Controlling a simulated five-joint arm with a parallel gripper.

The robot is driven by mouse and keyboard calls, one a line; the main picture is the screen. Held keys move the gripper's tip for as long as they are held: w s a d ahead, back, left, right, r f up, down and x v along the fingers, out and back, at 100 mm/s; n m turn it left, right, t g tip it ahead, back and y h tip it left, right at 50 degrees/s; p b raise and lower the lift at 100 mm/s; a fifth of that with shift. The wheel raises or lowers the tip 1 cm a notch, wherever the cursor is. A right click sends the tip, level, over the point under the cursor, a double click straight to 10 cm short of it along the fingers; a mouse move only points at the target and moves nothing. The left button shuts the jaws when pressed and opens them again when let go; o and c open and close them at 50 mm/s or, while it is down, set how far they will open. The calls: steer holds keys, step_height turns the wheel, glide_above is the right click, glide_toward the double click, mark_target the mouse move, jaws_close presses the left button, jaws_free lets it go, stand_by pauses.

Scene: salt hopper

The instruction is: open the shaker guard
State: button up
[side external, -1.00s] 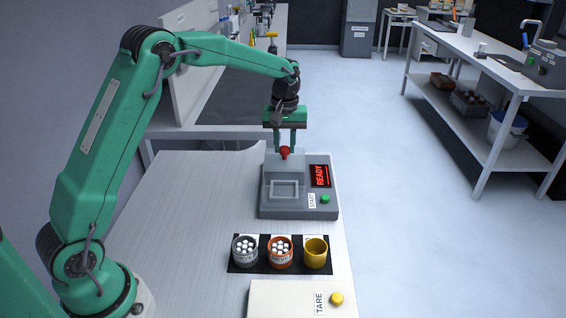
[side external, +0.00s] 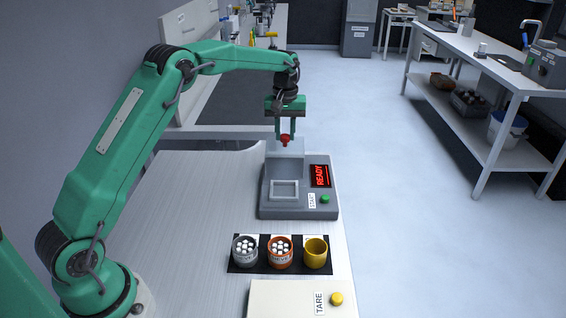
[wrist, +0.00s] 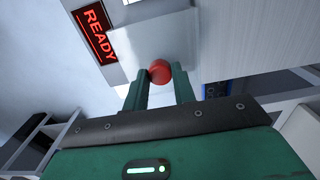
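The shaker (side external: 268,205) is a grey machine on the white table, with a lit red READY display (side external: 320,176) and a green START button (side external: 325,199). Its guard (side external: 287,157) is a light grey panel standing up at the back of the machine. A red knob (side external: 285,140) sits at the guard's top edge. My gripper (side external: 286,135) points down from above, with its fingers on either side of the knob. The wrist view shows the red knob (wrist: 160,72) held between both fingertips, with the guard plate (wrist: 150,38) beyond. The square recess (side external: 285,190) in front is uncovered.
A black mat (side external: 238,267) in front of the shaker holds a grey cup (side external: 245,251), an orange cup (side external: 280,252) and a yellow cup (side external: 316,254). A cream unit with a yellow TARE button (side external: 337,299) stands nearest. The table's left side is clear.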

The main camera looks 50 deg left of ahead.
steer(key=o, duration=0.4)
steer(key=shift+o, duration=0.2)
steer(key=shift+r, duration=0.2)
step_height(320, 180, up, 7)
steer(key=shift+f, duration=0.1)
steer(key=shift+r, duration=0.4)
